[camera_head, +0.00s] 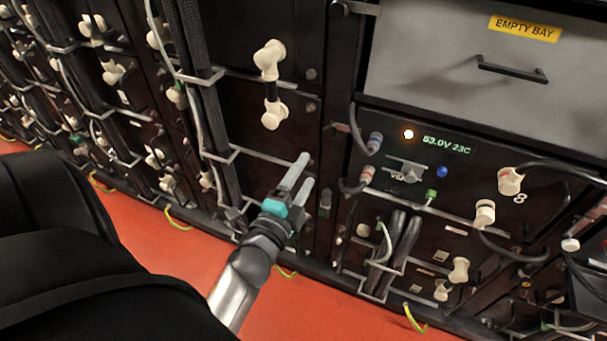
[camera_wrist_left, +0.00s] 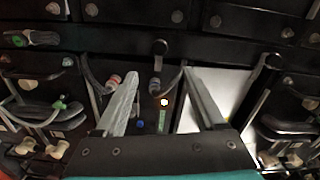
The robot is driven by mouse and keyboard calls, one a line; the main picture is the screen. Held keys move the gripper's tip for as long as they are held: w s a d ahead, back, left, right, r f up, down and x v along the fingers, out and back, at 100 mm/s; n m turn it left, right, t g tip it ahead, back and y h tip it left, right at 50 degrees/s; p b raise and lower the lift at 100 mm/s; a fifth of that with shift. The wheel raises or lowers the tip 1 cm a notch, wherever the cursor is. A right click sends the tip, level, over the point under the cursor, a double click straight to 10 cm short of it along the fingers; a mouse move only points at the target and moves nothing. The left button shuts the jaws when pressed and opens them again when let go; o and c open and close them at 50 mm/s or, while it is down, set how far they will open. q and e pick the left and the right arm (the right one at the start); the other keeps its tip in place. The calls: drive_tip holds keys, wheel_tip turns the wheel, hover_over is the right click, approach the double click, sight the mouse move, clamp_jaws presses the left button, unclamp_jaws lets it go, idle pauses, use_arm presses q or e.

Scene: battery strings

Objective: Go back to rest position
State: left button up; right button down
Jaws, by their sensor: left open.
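My left gripper (camera_head: 299,179) is open and empty, with its two pale fingers pointing up and right in front of the dark battery cabinet front. It sits left of the lit display module and below a pair of cream connectors (camera_head: 271,85). In the left wrist view the gripper's two fingers (camera_wrist_left: 160,105) are spread apart with nothing between them, and the cabinet front shows beyond. I cannot tell whether the fingers touch the cabinet. My right gripper is not in view.
The display (camera_head: 446,146) reads 53.0V 23C beside an orange light. A grey panel (camera_head: 440,60) labelled EMPTY BAY has a black handle (camera_head: 512,69). Cables and cream connectors stick out across the racks. The orange-red floor (camera_head: 180,245) is open in front.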

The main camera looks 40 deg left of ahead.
use_arm(q)
drive_tip(key=shift+f, duration=0.1)
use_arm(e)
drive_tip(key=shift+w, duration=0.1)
use_arm(q)
drive_tip(key=s+d+f+n+g+h+p, duration=0.2)
drive_tip(key=s+d+f+n+g+p, duration=0.15)
drive_tip(key=f, duration=0.75)
drive_tip(key=s+d+f+n+g+h+p, duration=0.25)
drive_tip(key=s+d+f+g+p, duration=0.2)
drive_tip(key=f, duration=0.55)
drive_tip(key=s+f+n+g+p, duration=0.2)
drive_tip(key=s+f+g, duration=0.2)
drive_tip(key=s, duration=0.9)
drive_tip(key=s+d+f+n+g+p, duration=0.1)
drive_tip(key=s+f+n+g+p, duration=0.1)
drive_tip(key=s, duration=1.1)
wheel_tip(320, 180, down, 4)
drive_tip(key=shift+s+d+r+n+g+p, duration=0.35)
drive_tip(key=shift+g+p, duration=0.4)
drive_tip(key=shift+g, duration=0.45)
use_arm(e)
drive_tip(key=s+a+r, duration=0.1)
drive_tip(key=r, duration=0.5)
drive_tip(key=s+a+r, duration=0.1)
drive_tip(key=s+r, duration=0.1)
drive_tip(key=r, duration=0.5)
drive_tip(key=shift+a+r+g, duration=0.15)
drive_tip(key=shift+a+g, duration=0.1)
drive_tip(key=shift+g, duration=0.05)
